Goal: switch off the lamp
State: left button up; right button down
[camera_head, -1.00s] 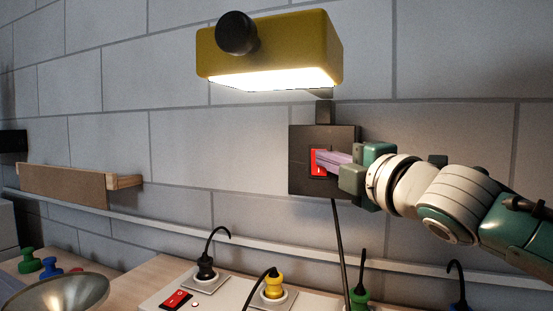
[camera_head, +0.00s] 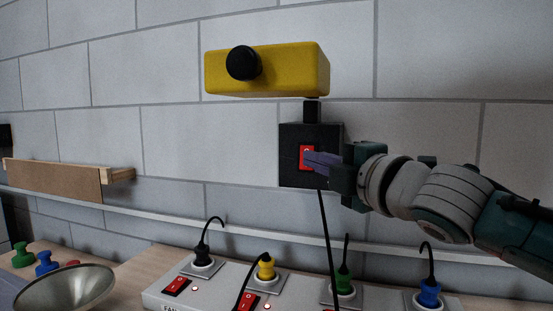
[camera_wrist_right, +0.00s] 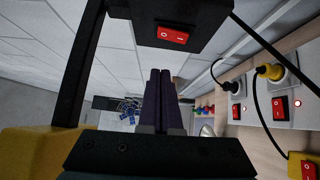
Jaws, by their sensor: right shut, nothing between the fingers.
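The yellow lamp (camera_head: 290,70) with a round black knob is fixed on the wall, and its underside is dark. Below it is a black switch box (camera_head: 290,172) with a red rocker switch (camera_head: 304,152). The switch also shows in the right wrist view (camera_wrist_right: 172,35). My right gripper (camera_head: 309,158) is shut and empty, its purple fingertips right at the switch from the right in the head view. They cover part of it, and I cannot tell whether they touch it. In the wrist view the shut fingers (camera_wrist_right: 160,78) show below the box. My left gripper is not in view.
A white power strip (camera_head: 215,292) with red switches and several coloured plugs stands on the wooden bench below. A black cable (camera_head: 325,220) hangs from the switch box. A metal bowl (camera_head: 65,290) and a wooden wall shelf (camera_head: 55,181) are at the left.

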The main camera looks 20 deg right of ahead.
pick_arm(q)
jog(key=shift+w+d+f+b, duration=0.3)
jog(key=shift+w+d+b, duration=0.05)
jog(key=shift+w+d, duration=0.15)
pick_arm(e)
jog(key=s+d+r, duration=0.1)
jog(key=s+d, duration=0.1)
jog(key=s, duration=0.5)
jog(key=shift+s, duration=0.15)
jog(key=shift+d+r, duration=0.1)
jog(key=s+f+m+g+h+p, duration=0.2)
jog(key=s+f+m+g+h, duration=0.35)
jog(key=s+f+m, duration=0.8)
jog(key=s+a+f+m+g+y, duration=0.1)
jog(key=s+f+m+g, duration=0.1)
jog(key=s+f+g, duration=0.35)
jog(key=s+a+f+m+g+y, duration=0.1)
jog(key=s+a+f+m+g, duration=0.1)
jog(key=s, duration=0.6)
pick_arm(q)
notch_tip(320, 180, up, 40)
jog(key=p, duration=3.8)
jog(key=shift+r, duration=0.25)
pick_arm(e)
notch_tip(320, 180, up, 38)
jog(key=s+m+g, duration=0.1)
jog(key=s, duration=0.1)
jog(key=shift+f, duration=0.25)
